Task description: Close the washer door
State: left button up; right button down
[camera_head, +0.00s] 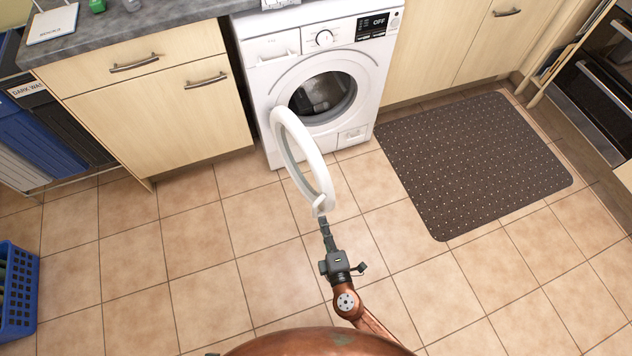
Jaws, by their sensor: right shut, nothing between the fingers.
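The white washer (266,73) stands between wooden cabinets at the top centre of the head view. Its round door (325,184) is swung wide open on the left side of the drum opening (322,97) and juts out toward me. Dark items show inside the drum. My right gripper (322,219) is shut and empty, with its fingertips right at the door's near edge, by the latch side. I cannot tell whether they touch it. My left gripper is not in view.
A dark dotted mat (475,165) lies on the tiled floor to the right. A blue basket (20,297) stands at the left edge. Wooden cabinets (165,115) flank the washer, and an oven (594,95) is at the far right. The middle of the floor is clear.

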jog(key=a+r+n+t+y+b, duration=0.1)
jog(key=a+r, duration=0.3)
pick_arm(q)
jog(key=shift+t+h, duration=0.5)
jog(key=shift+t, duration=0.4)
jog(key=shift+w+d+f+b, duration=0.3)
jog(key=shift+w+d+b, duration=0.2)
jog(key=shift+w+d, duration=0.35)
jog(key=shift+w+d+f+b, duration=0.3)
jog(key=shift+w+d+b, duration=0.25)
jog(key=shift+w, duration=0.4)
pick_arm(e)
jog(key=w+d, duration=0.1)
jog(key=w, duration=1)
jog(key=shift+w+d+r, duration=0.15)
jog(key=shift+d+r, duration=0.1)
jog(key=shift+r, duration=0.05)
